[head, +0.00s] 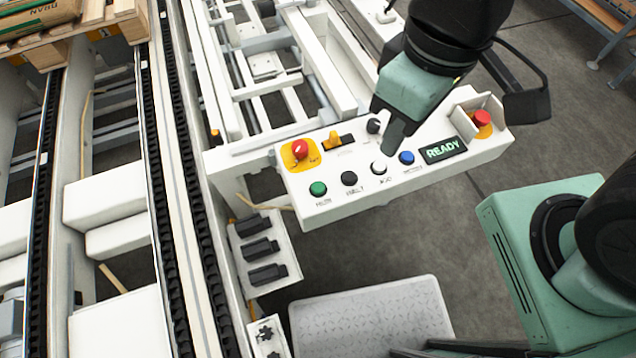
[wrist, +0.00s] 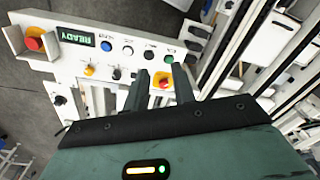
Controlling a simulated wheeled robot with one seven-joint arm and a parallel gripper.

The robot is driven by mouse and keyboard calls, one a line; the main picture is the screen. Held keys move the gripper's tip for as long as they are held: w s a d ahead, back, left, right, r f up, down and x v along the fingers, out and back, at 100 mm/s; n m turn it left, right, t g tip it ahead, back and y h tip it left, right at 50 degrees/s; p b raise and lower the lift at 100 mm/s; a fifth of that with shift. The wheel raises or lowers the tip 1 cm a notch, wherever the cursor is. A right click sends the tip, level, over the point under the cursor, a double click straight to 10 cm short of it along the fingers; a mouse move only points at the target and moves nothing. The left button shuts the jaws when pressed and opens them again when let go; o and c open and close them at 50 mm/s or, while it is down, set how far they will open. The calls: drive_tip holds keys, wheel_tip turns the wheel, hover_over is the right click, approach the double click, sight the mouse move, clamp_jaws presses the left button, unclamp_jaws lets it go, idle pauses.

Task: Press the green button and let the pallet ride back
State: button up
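The green button (head: 318,188) sits at the near left corner of a white control panel (head: 340,206). It also shows in the wrist view (wrist: 169,59), beyond the fingertips. My gripper (head: 391,146) is over the right middle of the panel in the head view, closest to the white and blue buttons and right of the green button. In the wrist view its two fingers (wrist: 160,82) are apart with nothing between them. I cannot tell the exact height above the panel. A wooden pallet (head: 90,42) carrying cardboard boxes stands at the top left.
The panel also holds a black button (head: 348,178), a white button (head: 378,167), a blue button (head: 406,157), a red-on-yellow switch (head: 300,149), a red emergency stop (head: 481,118) behind a guard, and a display (head: 443,149) reading READY. Chain conveyor rails (head: 172,180) run along the left.

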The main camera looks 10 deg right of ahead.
clamp_jaws()
idle(1.4)
